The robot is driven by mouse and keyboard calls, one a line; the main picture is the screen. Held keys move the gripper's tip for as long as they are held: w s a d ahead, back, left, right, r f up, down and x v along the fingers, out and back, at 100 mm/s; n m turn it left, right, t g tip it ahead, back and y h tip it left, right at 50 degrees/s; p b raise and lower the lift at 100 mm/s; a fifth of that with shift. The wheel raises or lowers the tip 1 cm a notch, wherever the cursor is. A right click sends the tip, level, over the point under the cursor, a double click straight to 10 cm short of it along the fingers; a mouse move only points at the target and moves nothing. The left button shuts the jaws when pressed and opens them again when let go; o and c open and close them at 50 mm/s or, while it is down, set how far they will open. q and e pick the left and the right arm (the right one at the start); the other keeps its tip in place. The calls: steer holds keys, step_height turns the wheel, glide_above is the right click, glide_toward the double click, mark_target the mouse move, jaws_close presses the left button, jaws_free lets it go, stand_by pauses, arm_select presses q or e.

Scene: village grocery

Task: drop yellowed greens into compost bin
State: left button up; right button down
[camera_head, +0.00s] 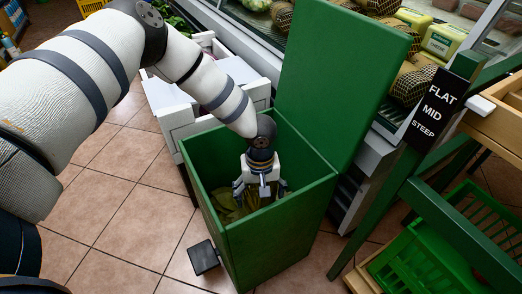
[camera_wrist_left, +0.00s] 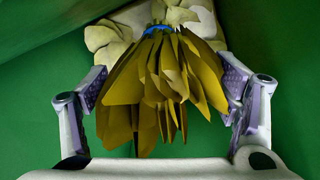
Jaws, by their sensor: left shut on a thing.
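The green compost bin (camera_head: 280,235) stands on the tiled floor with its lid (camera_head: 335,75) raised. My left gripper (camera_head: 260,190) reaches down inside the bin's opening. In the left wrist view, the yellowed greens (camera_wrist_left: 165,85) are a bunch of brownish-yellow leaves with a blue tie, between the two finger pads of my left gripper (camera_wrist_left: 165,95). The gripper is shut on the bunch, with its fingers wide apart around it. In the head view, the gripper largely hides the bunch. Pale leaves (camera_wrist_left: 110,40) show behind it, against the green walls. My right gripper is not in view.
A black pedal (camera_head: 203,258) sticks out at the bin's front. A white crate-like stand (camera_head: 200,105) is behind it to the left. A produce shelf (camera_head: 400,85) is behind the lid. A green rack with a FLAT/MID/STEEP sign (camera_head: 437,108) is at the right.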

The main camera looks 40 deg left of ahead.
arm_select(q)
steer(key=o, duration=1.9)
step_height(320, 180, up, 12)
